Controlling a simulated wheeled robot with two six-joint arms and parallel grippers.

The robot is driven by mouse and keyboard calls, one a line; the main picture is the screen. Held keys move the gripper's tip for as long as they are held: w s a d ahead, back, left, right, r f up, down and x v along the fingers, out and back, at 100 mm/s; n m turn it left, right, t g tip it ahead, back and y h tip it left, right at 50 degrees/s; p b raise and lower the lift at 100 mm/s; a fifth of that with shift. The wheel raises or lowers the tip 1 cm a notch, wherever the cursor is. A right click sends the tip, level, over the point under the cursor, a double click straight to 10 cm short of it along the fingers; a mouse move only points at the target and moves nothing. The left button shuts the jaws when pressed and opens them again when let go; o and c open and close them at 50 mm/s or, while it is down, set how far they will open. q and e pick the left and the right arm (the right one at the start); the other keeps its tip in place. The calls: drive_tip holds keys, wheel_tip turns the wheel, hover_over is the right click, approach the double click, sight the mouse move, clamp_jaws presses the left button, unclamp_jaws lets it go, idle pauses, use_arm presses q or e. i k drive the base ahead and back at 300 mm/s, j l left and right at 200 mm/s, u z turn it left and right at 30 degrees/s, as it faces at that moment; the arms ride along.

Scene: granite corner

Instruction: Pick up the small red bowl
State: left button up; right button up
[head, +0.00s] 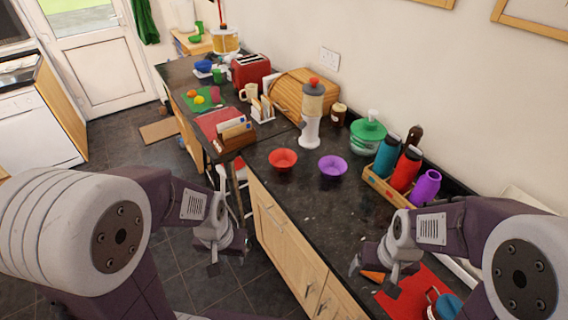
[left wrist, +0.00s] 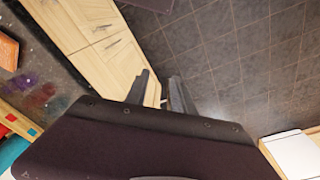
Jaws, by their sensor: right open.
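The small red bowl (head: 283,159) sits upright on the dark granite counter, left of a purple bowl (head: 332,166). My left gripper (head: 226,259) is open and empty, lower and left of the red bowl, in front of the cabinet side and over the floor. Its parted fingers also show in the left wrist view (left wrist: 160,88), where the red bowl is not seen. My right gripper (head: 374,272) is open at the lower right, near a red mat, well apart from the red bowl.
A wooden crate (head: 388,188) of bottles is to the right. A letter rack (head: 234,141) stands left of the red bowl. The counter in front of the bowls (head: 300,205) is clear.

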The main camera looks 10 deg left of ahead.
sight(283, 160)
drive_tip(key=i+j+z, duration=0.2)
drive_tip(key=j+z, duration=0.2)
drive_tip(key=j, duration=0.15)
drive_tip(key=i+j+z, duration=0.1)
drive_tip(key=j+z, duration=0.3)
drive_tip(key=j, duration=0.2)
drive_tip(key=j+z, duration=0.4)
drive_tip(key=j, duration=0.15)
drive_tip(key=j+z, duration=0.4)
drive_tip(key=j, duration=0.25)
drive_tip(key=k, duration=0.05)
